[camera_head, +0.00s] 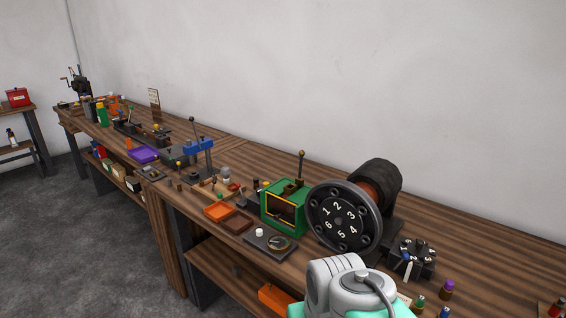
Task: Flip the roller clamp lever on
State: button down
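Two upright levers with ball tips show in the head view, and I cannot tell which, if either, is the roller clamp lever. One lever (301,164) stands on top of a green box-shaped device (270,212) with a yellow-edged opening. The other lever (194,128) rises, slightly tilted, by a blue press-like device (199,146) farther left. Both are small, so their on or off position is unclear. My white and teal arm is at the bottom, right of centre, in front of the bench. My gripper's fingers are not visible.
A large black wheel numbered 1 to 6 (341,218) stands right of the green device. A black tool holder (413,259) and small bottles (446,288) are farther right. Orange (219,212) and purple (144,154) trays lie on the wooden bench (490,250). The floor (80,240) at left is clear.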

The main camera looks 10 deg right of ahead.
aim_at(406, 256)
jog(key=z, duration=0.8)
jog(key=i, duration=0.35)
jog(key=u, duration=0.8)
